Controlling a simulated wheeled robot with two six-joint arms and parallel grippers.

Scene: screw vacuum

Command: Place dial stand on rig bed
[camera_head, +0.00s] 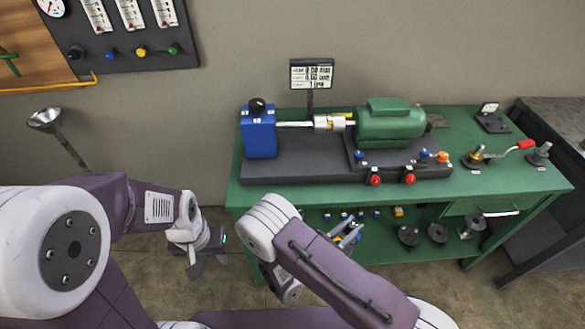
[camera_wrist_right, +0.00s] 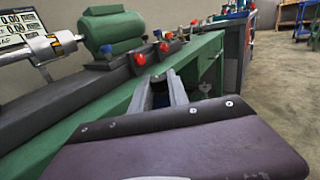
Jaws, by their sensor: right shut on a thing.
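The rig bed (camera_head: 290,172) is a long dark grey slab on the green bench. A blue block, a shaft with a coupling and a green motor (camera_head: 390,125) stand on it. A small dark stand with a white dial face (camera_head: 490,112) stands at the bench's back right, off the bed. My right gripper (camera_head: 347,236) is in front of the bench, below the top's front edge. In the right wrist view its fingers (camera_wrist_right: 163,90) are shut on a small dark thing, mostly hidden. My left gripper (camera_head: 208,265) hangs left of the bench, apparently open and empty.
A red-handled tool (camera_head: 505,150) lies at the bench top's right. The lower shelf (camera_head: 400,258) holds several dark round parts and small coloured pieces. A display (camera_head: 311,74) stands behind the bed. Red knobs line the bed's front. A grey table (camera_head: 550,130) is at the right.

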